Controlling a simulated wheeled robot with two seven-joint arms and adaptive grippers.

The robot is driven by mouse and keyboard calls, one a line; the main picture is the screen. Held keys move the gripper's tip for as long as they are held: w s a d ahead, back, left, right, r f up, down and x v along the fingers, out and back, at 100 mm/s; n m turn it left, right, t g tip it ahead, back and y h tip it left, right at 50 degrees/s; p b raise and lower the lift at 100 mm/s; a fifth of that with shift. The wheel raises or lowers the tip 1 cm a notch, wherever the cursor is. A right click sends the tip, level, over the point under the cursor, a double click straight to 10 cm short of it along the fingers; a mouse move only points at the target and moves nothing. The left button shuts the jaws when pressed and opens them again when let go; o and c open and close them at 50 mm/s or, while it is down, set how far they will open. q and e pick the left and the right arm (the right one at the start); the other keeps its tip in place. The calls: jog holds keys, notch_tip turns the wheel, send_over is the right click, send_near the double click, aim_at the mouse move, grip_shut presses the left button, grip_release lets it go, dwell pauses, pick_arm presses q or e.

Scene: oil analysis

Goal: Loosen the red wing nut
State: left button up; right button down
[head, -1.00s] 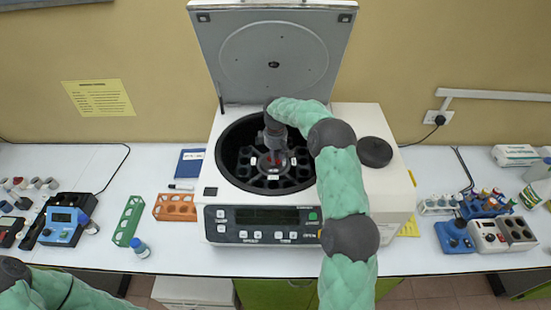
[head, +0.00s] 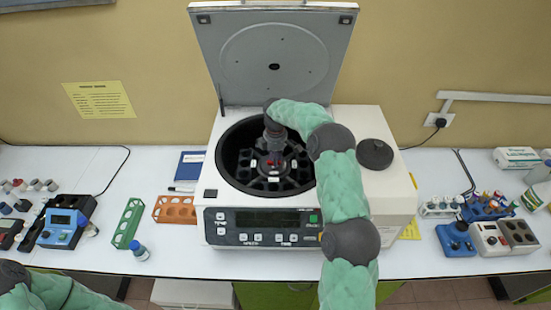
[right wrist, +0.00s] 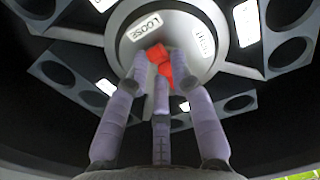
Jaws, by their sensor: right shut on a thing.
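The red wing nut (right wrist: 158,54) sits at the centre of the grey rotor hub (right wrist: 205,22) inside the open centrifuge (head: 340,185). In the head view, only bits of red show under the gripper. The hub carries a label reading "LOOSE" (right wrist: 146,27) and a second label too small to read. My right gripper (head: 274,152) reaches down into the bowl from above. In the right wrist view its three purple-grey fingers (right wrist: 160,72) are shut on the wing nut from several sides. My left gripper is out of view; only part of that arm shows at lower left.
The raised lid (head: 270,55) stands open behind the bowl. A dark round cap (head: 375,153) lies on the centrifuge top, right of my forearm. Racks (head: 176,209) stand to the left, and tube holders and devices (head: 502,236) to the right. The bowl's rim surrounds the gripper.

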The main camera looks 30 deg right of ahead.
jog(key=c, duration=1.1)
grip_release()
jog(key=shift+o, duration=0.2)
jog(key=shift+r, duration=0.15)
notch_tip(320, 180, up, 12)
